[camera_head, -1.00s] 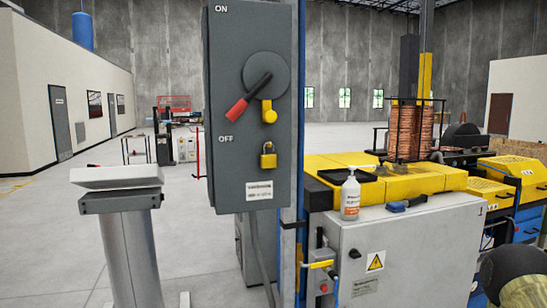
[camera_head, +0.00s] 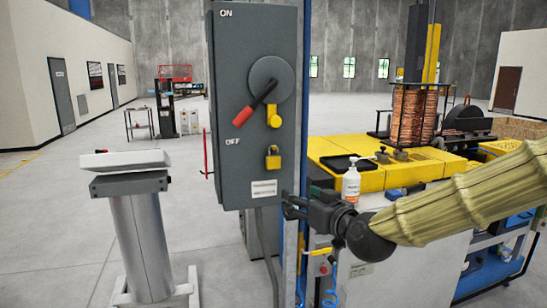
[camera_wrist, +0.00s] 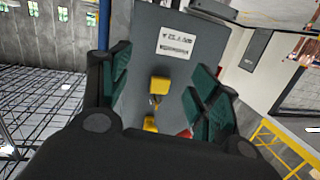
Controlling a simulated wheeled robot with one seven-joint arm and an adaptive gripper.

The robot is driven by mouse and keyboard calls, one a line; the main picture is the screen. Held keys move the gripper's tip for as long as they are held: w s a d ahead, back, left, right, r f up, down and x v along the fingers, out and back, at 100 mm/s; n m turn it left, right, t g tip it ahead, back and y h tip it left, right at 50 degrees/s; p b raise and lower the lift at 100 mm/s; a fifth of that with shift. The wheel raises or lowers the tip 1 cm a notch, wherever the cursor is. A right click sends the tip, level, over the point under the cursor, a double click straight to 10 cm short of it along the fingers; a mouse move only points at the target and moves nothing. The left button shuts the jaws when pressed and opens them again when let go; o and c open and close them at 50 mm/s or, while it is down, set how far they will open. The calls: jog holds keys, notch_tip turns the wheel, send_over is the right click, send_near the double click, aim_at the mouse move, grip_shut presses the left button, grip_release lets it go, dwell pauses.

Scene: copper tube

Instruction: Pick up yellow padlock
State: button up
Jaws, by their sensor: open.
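The yellow padlock (camera_head: 273,162) hangs on the front of the grey switch box, below the yellow hasp (camera_head: 273,116) and the red-tipped lever (camera_head: 251,110). My gripper (camera_head: 290,207) is at the lower right edge of the box, lower than the padlock and apart from it. In the wrist view my gripper (camera_wrist: 162,92) is open and empty, its dark green finger pads left and right. The padlock (camera_wrist: 159,86) shows between them, ahead of the gripper, with the box's label (camera_wrist: 176,43) above it in this turned view.
The grey switch box (camera_head: 230,90) is fixed to a blue post (camera_head: 290,250). A white pump bottle (camera_head: 351,184) and a black tray (camera_head: 346,163) stand on the yellow machine top behind my arm. A grey pedestal (camera_head: 145,240) stands at left, with open floor around it.

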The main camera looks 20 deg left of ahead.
jog(key=n+y, duration=0.1)
send_near(273, 156)
jog(key=shift+t, duration=0.4)
jog(key=shift+r+p+x, duration=0.2)
jog(key=shift+p+x, duration=1.45)
jog(key=shift+x, duration=0.45)
jog(key=shift+r+p+x, duration=0.2)
jog(key=shift+p+x, duration=1.4)
jog(key=shift+x, duration=0.5)
jog(key=shift+s, duration=0.1)
jog(key=c, duration=1.2)
